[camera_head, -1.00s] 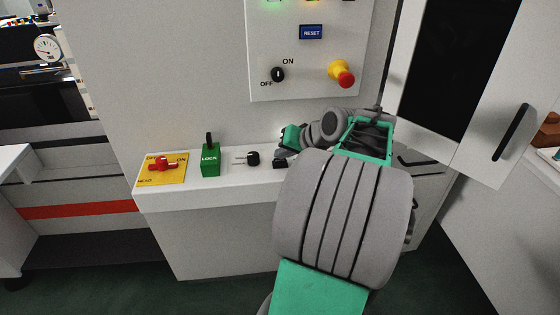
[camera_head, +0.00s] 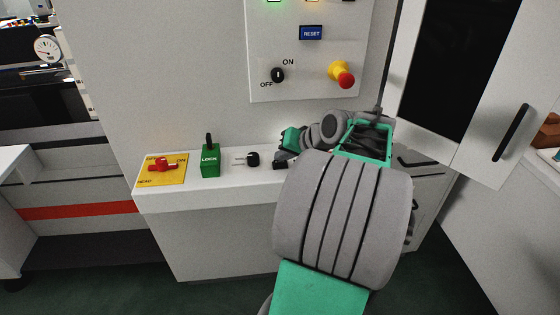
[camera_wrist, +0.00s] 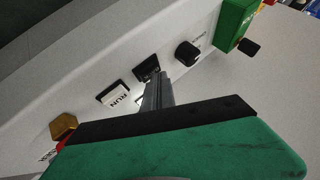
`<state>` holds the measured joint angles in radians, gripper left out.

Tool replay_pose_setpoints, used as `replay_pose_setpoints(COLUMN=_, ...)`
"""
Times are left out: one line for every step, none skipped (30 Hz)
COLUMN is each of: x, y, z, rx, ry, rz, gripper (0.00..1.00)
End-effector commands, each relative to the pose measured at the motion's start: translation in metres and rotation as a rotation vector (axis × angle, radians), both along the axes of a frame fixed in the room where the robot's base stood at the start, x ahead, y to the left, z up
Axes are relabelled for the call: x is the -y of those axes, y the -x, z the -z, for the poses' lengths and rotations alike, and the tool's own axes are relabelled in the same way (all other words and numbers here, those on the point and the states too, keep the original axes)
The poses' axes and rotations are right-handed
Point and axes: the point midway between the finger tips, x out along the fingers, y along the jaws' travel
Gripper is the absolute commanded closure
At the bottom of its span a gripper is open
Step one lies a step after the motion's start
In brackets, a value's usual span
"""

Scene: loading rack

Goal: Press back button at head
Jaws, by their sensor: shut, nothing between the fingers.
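My gripper (camera_wrist: 157,92) is shut and empty, its grey fingers together. In the wrist view the fingertips are at the edge of a small black button (camera_wrist: 147,66) on the white ledge; I cannot tell whether they touch it. No label on this button is readable. A white RUN button (camera_wrist: 116,94) is to its left and a black knob (camera_wrist: 187,53) to its right. In the head view my gripper (camera_head: 284,156) is over the right part of the ledge, partly hidden by my arm, with a dark button (camera_head: 280,164) beside it.
The ledge (camera_head: 225,189) also holds a green LOCK switch (camera_head: 210,160), a black knob (camera_head: 253,159) and a red switch on a yellow HEAD plate (camera_head: 163,165). A panel above (camera_head: 300,88) has a RESET button (camera_head: 311,33) and a red-and-yellow stop knob (camera_head: 343,75).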

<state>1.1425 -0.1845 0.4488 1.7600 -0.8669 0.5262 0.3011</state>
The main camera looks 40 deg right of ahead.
Motion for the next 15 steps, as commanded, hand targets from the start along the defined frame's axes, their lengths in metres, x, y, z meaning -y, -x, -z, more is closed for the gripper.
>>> replay_pose_setpoints(x=0.000, y=0.000, z=-0.005, rx=-0.001, ry=-0.001, rz=0.000, gripper=1.00)
replay_pose_setpoints(x=0.000, y=0.000, z=-0.007, rx=-0.001, ry=-0.001, rz=0.000, gripper=1.00)
replay_pose_setpoints(x=0.000, y=0.000, z=-0.010, rx=-0.001, ry=0.000, rz=-0.001, gripper=1.00)
replay_pose_setpoints(x=0.000, y=0.000, z=-0.012, rx=-0.001, ry=0.000, rz=-0.001, gripper=1.00)
replay_pose_setpoints(x=0.000, y=0.000, z=-0.013, rx=-0.001, ry=0.000, rz=-0.001, gripper=1.00)
replay_pose_setpoints(x=0.000, y=0.000, z=-0.015, rx=-0.001, ry=0.000, rz=-0.001, gripper=1.00)
replay_pose_setpoints(x=0.000, y=0.000, z=-0.015, rx=-0.001, ry=-0.001, rz=0.000, gripper=1.00)
replay_pose_setpoints(x=0.000, y=0.000, z=-0.016, rx=-0.001, ry=-0.001, rz=0.000, gripper=1.00)
replay_pose_setpoints(x=0.000, y=0.000, z=-0.015, rx=-0.001, ry=0.000, rz=-0.001, gripper=1.00)
replay_pose_setpoints(x=0.000, y=0.000, z=-0.015, rx=-0.001, ry=0.000, rz=-0.001, gripper=1.00)
replay_pose_setpoints(x=0.000, y=0.000, z=-0.015, rx=-0.001, ry=0.000, rz=-0.001, gripper=1.00)
replay_pose_setpoints(x=0.000, y=0.000, z=-0.014, rx=-0.001, ry=0.000, rz=-0.001, gripper=1.00)
replay_pose_setpoints(x=0.000, y=0.000, z=-0.014, rx=-0.001, ry=0.000, rz=-0.001, gripper=1.00)
replay_pose_setpoints(x=0.000, y=0.000, z=-0.015, rx=0.000, ry=0.000, rz=0.000, gripper=1.00)
replay_pose_setpoints(x=0.000, y=0.000, z=-0.015, rx=0.000, ry=0.000, rz=0.000, gripper=1.00)
